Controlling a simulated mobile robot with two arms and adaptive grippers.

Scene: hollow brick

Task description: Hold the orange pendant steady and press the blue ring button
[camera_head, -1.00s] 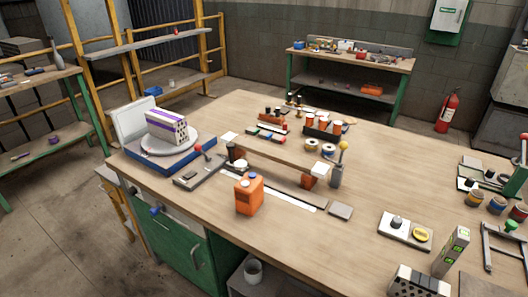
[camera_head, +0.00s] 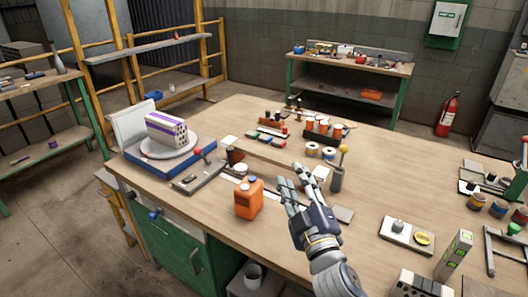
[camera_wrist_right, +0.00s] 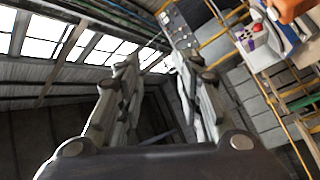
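The orange pendant (camera_head: 249,199) stands upright on the workbench, near its front edge left of centre. Small round blue-and-pale parts show on its top (camera_head: 245,187); I cannot tell clearly which is the blue ring button. My right gripper (camera_head: 290,176) is to the right of the pendant, apart from it, above the bench. Its two fingers are spread with nothing between them; this also shows in the right wrist view (camera_wrist_right: 160,65). An orange thing (camera_wrist_right: 292,9) at that view's top right corner may be the pendant. My left gripper is not in view.
A turntable (camera_head: 168,147) carrying a striped block stands left of the pendant. A lever box (camera_head: 198,178) and a yellow-knobbed post (camera_head: 338,172) stand nearby. A switch plate (camera_head: 407,235) lies to the right. The bench (camera_head: 400,170) has free room right of centre.

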